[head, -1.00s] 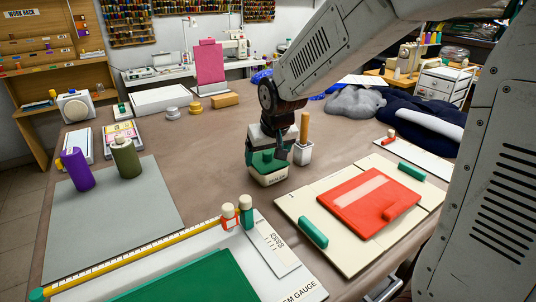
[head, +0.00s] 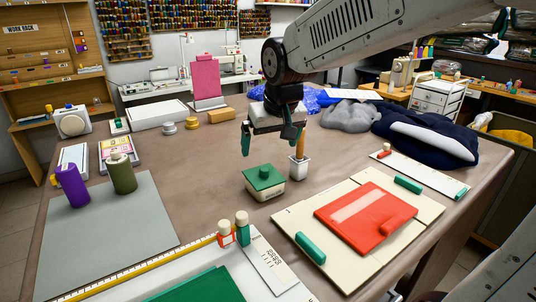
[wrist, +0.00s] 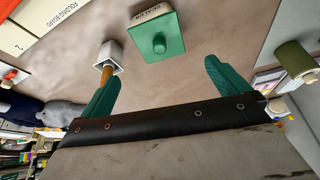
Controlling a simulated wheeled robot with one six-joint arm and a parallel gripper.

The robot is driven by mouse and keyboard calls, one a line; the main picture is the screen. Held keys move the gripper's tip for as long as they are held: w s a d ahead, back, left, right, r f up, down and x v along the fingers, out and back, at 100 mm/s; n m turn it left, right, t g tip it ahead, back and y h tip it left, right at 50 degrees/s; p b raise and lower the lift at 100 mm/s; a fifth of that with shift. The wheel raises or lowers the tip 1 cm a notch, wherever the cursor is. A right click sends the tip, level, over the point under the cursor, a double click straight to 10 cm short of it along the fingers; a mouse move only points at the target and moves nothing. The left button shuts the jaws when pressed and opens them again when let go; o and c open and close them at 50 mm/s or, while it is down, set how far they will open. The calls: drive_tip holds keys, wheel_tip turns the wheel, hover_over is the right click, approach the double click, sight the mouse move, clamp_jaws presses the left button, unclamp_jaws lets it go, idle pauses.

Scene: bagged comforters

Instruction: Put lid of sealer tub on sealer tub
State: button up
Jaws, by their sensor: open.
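The sealer tub (head: 266,191) is a cream square tub standing on the table near its middle. Its green lid (head: 264,176) with a round knob lies on top of the tub, covering its mouth. In the wrist view the lid (wrist: 155,38) looks level on the tub (wrist: 152,12), whose label side shows. My gripper (head: 270,140) is open and empty, above and behind the tub, its green fingers apart from the lid. In the wrist view the two fingers (wrist: 160,90) are wide apart with nothing between them.
A white square pot (head: 299,168) with an orange-handled brush stands right beside the tub, close to my right finger. A red bag on cream boards (head: 425,217) lies at front right. Bare table lies left of the tub.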

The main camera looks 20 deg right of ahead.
drive_tip(key=s+d+f+g, duration=0.1)
drive_tip(key=s, duration=1.2)
drive_tip(key=s+d+f+g, duration=0.1)
drive_tip(key=s+d+g, duration=0.1)
drive_tip(key=s, duration=1)
drive_tip(key=shift+s+f, duration=0.25)
drive_tip(key=shift+s, duration=0.1)
drive_tip(key=shift+d, duration=0.1)
